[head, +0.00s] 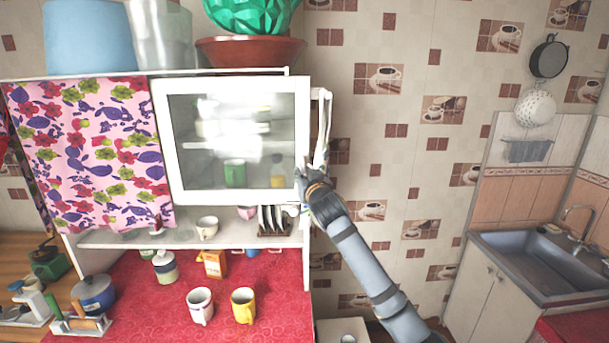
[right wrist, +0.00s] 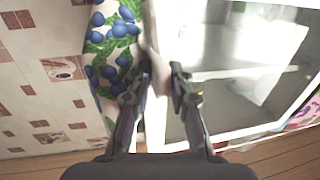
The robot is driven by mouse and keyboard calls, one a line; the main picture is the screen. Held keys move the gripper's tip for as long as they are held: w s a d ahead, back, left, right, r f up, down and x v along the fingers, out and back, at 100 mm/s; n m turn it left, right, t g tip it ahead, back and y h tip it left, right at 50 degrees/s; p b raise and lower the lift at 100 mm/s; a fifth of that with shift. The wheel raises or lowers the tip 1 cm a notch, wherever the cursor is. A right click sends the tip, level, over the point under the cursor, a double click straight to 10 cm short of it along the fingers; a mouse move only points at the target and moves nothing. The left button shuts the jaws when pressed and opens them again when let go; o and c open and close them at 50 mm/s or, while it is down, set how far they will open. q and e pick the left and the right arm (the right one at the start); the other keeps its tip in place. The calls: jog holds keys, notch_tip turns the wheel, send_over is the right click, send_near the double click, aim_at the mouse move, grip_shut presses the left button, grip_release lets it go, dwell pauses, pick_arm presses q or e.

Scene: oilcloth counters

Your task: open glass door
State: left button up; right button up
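The glass door (head: 168,140) is a white-framed pane on the wall cabinet, with a bright reflection and cups dimly visible behind it. It looks shut or nearly so; I cannot tell if there is a small gap. My right gripper (head: 305,178) is at the lower right of its frame. In the right wrist view, the fingers of my right gripper (right wrist: 162,72) stand apart on either side of a white upright strip, and the glass door (right wrist: 210,30) is to the right. I cannot see a firm grip on it. My left gripper is not in view.
A patterned towel (right wrist: 112,50) hangs beside the cabinet edge. A floral curtain (head: 90,150) covers the cabinet's left part. Mugs (head: 200,305) and a plate rack (head: 272,222) are below the door. A brown bowl (head: 250,52) stands on top. Tiled wall lies to the right.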

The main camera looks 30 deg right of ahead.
jog(key=shift+o, duration=1.2)
jog(key=shift+w, duration=0.1)
jog(key=v, duration=1.2)
jog(key=shift+f, duration=0.1)
